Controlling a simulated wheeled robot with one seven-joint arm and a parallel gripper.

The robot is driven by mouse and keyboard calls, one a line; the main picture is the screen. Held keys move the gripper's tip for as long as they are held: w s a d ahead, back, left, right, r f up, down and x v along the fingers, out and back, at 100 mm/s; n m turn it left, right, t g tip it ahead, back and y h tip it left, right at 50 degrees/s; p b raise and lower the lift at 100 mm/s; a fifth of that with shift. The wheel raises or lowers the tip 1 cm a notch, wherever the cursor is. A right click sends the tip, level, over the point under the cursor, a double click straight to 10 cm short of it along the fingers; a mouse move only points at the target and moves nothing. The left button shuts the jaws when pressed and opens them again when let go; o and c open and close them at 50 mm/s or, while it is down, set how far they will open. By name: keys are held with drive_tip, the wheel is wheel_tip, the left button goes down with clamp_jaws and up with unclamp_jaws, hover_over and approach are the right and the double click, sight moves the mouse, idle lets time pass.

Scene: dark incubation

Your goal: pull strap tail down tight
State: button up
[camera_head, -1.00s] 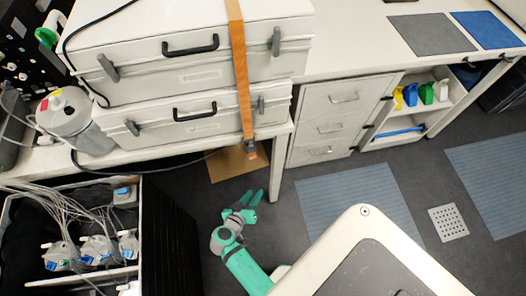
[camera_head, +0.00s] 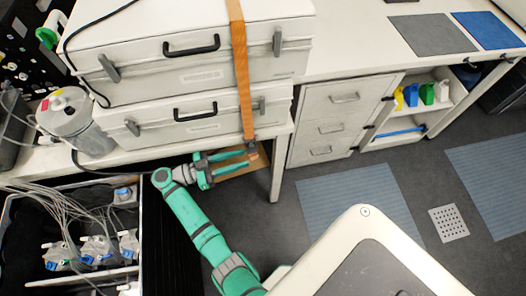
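An orange strap (camera_head: 242,75) runs over two stacked white cases, the upper case (camera_head: 205,70) and the lower case (camera_head: 205,119). It hangs down their front past the bench edge. At its lower end is a small grey buckle (camera_head: 251,145) with a short orange tail (camera_head: 253,155). My green gripper (camera_head: 244,158) is below the bench edge, fingers pointing right at the tail. The two fingers are apart, one above the other, with the tips close to the tail. I cannot tell whether they touch it or lie on both sides of it.
The white bench (camera_head: 120,157) is just above my gripper, and its leg (camera_head: 277,175) stands to the right. A brown sheet (camera_head: 232,173) lies behind the fingers. An open dark box (camera_head: 170,240) with cables and bottles is at lower left. Drawers (camera_head: 330,125) stand right.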

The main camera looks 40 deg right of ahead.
sight(254, 156)
drive_tip(key=x, duration=0.9)
drive_tip(key=shift+d, duration=0.15)
drive_tip(key=shift+s, duration=0.1)
clamp_jaws()
